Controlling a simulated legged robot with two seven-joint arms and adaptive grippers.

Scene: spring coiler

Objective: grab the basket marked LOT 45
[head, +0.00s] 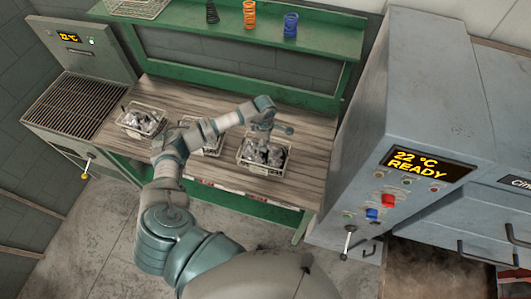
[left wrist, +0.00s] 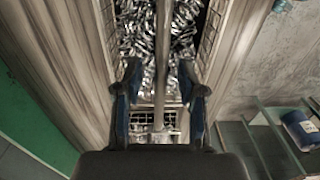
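Three wire baskets of metal springs stand on the wooden bench: a left basket (head: 133,131), a middle basket (head: 214,150) partly hidden by my left arm, and a right basket (head: 263,168). I cannot read LOT 45 on any of them. My left gripper (head: 267,128) is over the right basket. In the left wrist view its two dark fingers (left wrist: 160,78) are spread, one on each side of a thin bar (left wrist: 162,50), apparently the basket's handle. I see a gap beside the bar; springs show below. My right gripper is out of view.
A green shelf (head: 220,32) with black, orange and blue springs runs behind the bench. A grey cabinet (head: 385,110) reading "22 °C READY" stands close at the right. A grated unit (head: 75,100) stands at the left. Small labels (head: 262,194) line the bench's front edge.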

